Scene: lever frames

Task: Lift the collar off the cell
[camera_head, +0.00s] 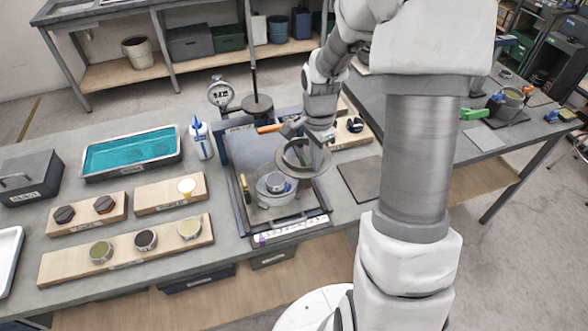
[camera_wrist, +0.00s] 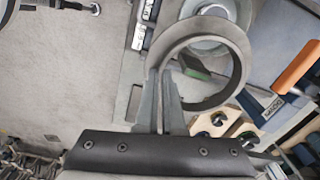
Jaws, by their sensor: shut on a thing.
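The collar (camera_head: 325,160) is a thick grey ring held in the air. My gripper (camera_head: 316,138) is shut on its rim. In the wrist view the two fingers (camera_wrist: 162,78) pinch the near left edge of the collar (camera_wrist: 235,75). The cell (camera_head: 262,186) is a round, pale cup with a metal middle, standing in the framed grey tray (camera_head: 238,200). The collar overlaps its upper right side in the head view and looks raised and apart from it. In the wrist view a round grey part (camera_wrist: 208,22), likely the cell, shows beyond the collar's upper side.
A dial gauge (camera_head: 221,94), a white bottle (camera_head: 200,140) and a teal-filled tray (camera_head: 130,152) stand to the left. Wooden boards (camera_head: 170,193) hold small samples. A flat dark mat (camera_head: 361,178) lies to the right, bare.

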